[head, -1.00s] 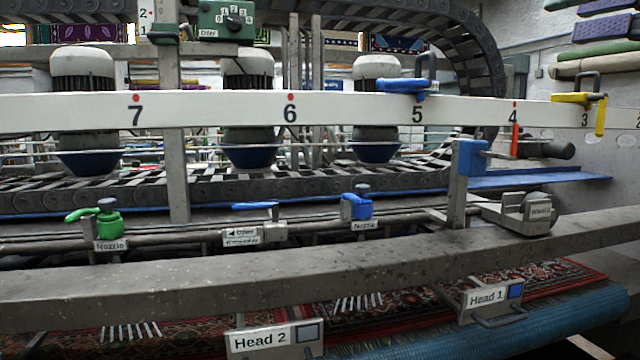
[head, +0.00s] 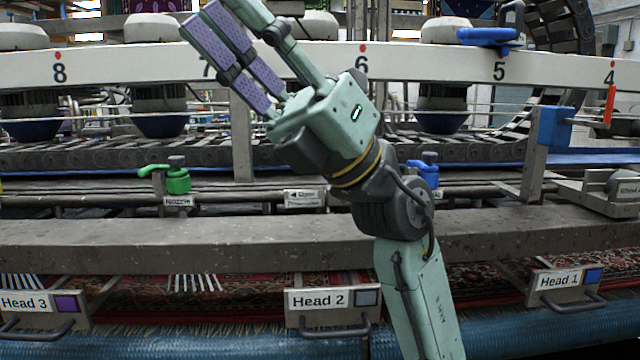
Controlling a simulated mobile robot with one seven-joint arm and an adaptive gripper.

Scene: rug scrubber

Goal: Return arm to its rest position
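My gripper (head: 222,18) is raised in the middle of the head view, in front of the numbered white beam. It points up and to the left. Its long fingers with purple pads stand apart, with a gap between them, and nothing is held. The tip of one finger is cut off by the top edge. My arm (head: 415,285) rises from the bottom edge and bends at a dark wrist joint. It hides part of the grey rail and the machine behind it.
The white beam (head: 120,66) runs across behind my gripper. A green nozzle valve (head: 177,180) and a blue valve (head: 425,172) sit on the pipes. The grey rail (head: 150,240) crosses below. Handles labelled Head 3 (head: 40,304), Head 2 (head: 332,300) and Head 1 (head: 565,282) stick out in front.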

